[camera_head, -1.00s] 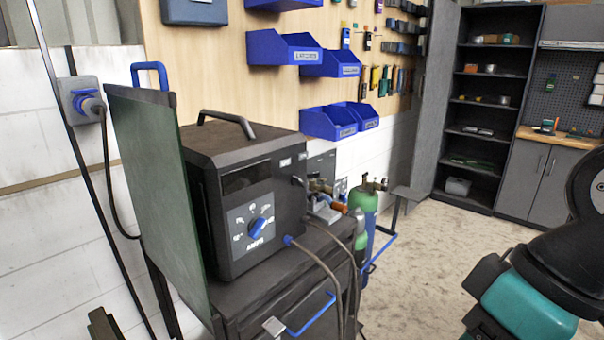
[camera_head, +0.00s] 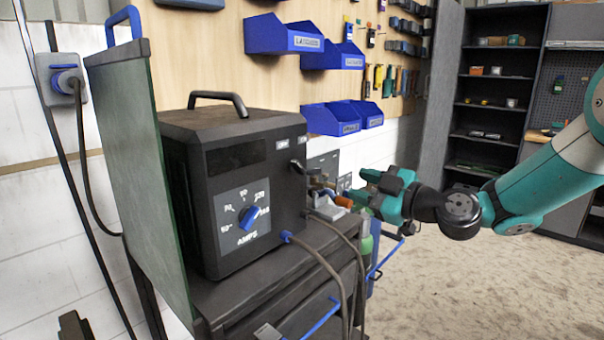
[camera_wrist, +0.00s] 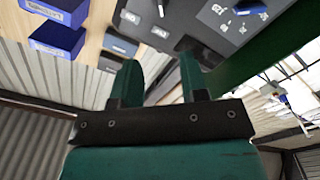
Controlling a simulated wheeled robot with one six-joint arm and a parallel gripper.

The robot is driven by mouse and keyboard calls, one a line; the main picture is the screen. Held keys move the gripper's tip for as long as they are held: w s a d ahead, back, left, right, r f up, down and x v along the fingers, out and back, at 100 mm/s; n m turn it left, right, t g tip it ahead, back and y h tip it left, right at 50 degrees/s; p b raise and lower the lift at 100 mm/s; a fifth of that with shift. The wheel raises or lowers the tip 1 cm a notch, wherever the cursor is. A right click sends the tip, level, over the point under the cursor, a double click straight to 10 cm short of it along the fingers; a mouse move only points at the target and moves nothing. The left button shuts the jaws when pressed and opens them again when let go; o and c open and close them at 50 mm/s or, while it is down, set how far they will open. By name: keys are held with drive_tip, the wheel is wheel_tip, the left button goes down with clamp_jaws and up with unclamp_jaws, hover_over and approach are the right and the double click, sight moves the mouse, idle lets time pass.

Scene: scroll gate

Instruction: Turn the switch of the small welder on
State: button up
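The small welder (camera_head: 235,185) is a black box with a top handle, standing on a dark cart. Its front has a blue amps knob (camera_head: 248,217). A small black switch lever (camera_head: 298,167) sits near the front right edge, below two white labels. The wrist view shows my gripper (camera_wrist: 160,70) open and empty.
A green welding screen (camera_head: 135,180) stands left of the welder. Blue bins (camera_head: 335,118) hang on the wall behind. The floor to the right is clear.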

sight(301, 167)
drive_tip(key=p+x, duration=0.3)
drive_tip(key=x, duration=0.4)
drive_tip(key=p+x, duration=0.4)
drive_tip(key=x, duration=0.4)
drive_tip(key=shift+a+r, duration=0.1)
drive_tip(key=shift+r, duration=0.1)
drive_tip(key=shift+w+a+f, duration=0.15)
drive_tip(key=shift+w+a, duration=0.3)
drive_tip(key=shift+a, duration=0.1)
clamp_jaws()
